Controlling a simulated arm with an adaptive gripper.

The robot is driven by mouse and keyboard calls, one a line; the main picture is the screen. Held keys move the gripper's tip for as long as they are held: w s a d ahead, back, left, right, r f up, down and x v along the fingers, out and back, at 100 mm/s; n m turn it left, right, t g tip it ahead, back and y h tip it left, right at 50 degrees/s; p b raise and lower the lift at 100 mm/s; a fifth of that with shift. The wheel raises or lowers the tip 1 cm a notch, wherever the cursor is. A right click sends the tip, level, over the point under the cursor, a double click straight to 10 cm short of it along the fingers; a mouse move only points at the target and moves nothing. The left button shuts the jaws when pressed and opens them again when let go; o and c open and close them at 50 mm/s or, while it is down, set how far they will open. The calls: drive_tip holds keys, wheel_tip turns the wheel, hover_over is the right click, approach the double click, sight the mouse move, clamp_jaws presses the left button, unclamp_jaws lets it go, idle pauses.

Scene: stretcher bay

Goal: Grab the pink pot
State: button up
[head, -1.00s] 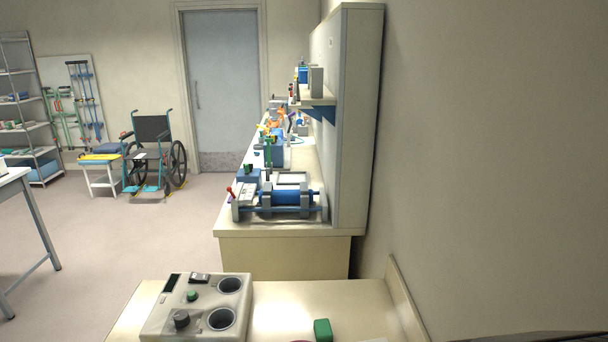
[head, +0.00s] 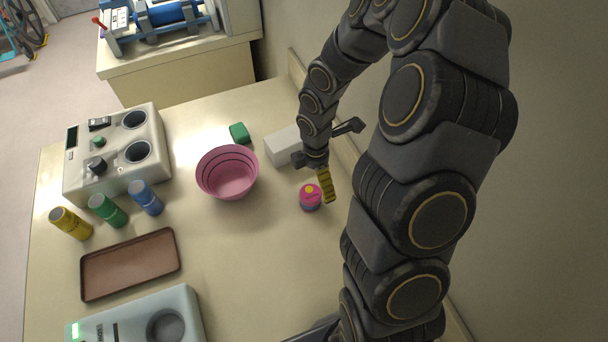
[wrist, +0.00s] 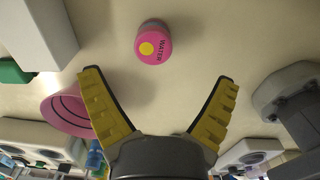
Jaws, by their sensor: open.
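A small round pink pot (head: 310,197) with a yellow spot on top and a blue-purple lower band stands on the cream counter. My gripper (wrist: 157,78) is open and empty, with yellow ridged pads. In the head view my gripper (head: 326,185) hangs close to the right of the pot; one yellow pad shows clearly. A larger pink bowl (head: 229,173) with dark rings stands to the pot's left.
A white box (head: 284,146) stands close behind the pot, with a green block (head: 240,132) farther left. Yellow, green and blue canisters (head: 108,211), a brown tray (head: 130,265) and two devices fill the left side. The wall is close on the right. The counter before the pot is clear.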

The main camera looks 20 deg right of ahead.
sight(312, 192)
drive_tip(key=shift+w+d+f+n, duration=0.15)
drive_tip(key=shift+f+n, duration=0.15)
drive_tip(key=shift+f, duration=0.25)
drive_tip(key=shift+w+a+f+n, duration=0.15)
drive_tip(key=shift+f+n, duration=0.15)
drive_tip(key=shift+f, duration=0.25)
drive_tip(key=shift+d+f, duration=0.1)
drive_tip(key=shift+f, duration=0.25)
drive_tip(key=shift+w+a+f, duration=0.1)
drive_tip(key=shift+a+f, duration=0.05)
drive_tip(key=shift+f, duration=1.65)
drive_tip(key=shift+a+f, duration=0.1)
drive_tip(key=shift+f, duration=1.65)
drive_tip(key=c, duration=1.2)
